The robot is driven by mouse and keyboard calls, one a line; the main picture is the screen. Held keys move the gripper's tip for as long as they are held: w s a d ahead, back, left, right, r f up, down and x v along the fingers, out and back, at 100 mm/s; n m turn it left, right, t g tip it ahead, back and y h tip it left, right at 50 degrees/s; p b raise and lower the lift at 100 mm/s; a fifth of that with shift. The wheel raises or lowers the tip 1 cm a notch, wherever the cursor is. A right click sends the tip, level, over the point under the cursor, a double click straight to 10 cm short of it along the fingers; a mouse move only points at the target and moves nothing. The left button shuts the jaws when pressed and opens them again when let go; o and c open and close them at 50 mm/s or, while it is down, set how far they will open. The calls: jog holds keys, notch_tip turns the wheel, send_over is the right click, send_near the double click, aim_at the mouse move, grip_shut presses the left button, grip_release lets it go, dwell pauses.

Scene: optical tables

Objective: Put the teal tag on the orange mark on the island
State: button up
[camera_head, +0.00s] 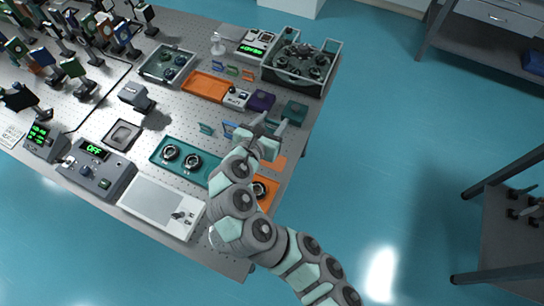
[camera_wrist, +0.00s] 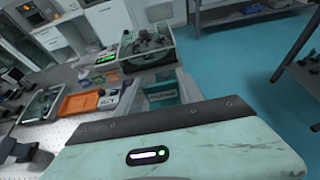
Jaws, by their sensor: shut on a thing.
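My gripper (camera_head: 270,122) is over the right part of the island (camera_head: 180,105), with its fingers pointing toward the back. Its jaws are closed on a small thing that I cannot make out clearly. In the wrist view a teal patch (camera_wrist: 161,91) shows between the pale fingers; I cannot tell whether it is a held tag or the teal box behind. A teal-green tag (camera_head: 207,128) and a blue tag (camera_head: 229,129) stand on the island left of my gripper. The orange mark (camera_head: 280,162) is a flat patch near the right edge, just in front of my gripper, partly hidden by my arm.
A teal box (camera_head: 295,110) and a purple box (camera_head: 262,101) stand beyond my gripper. A teal tray with knobs (camera_head: 207,178) lies left of my arm, and an orange plate with a knob (camera_head: 272,184) right of it. A large open-topped bin (camera_head: 300,68) stands at the back right.

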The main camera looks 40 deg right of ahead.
notch_tip(320, 180, down, 19)
jog(key=shift+r+b, duration=0.15)
jog(key=shift+b, duration=1)
jog(key=shift+f, duration=0.2)
jog(key=o, duration=1.3)
jog(key=shift+a+r, duration=0.1)
jog(key=shift+r, duration=0.15)
jog(key=v, duration=1.2)
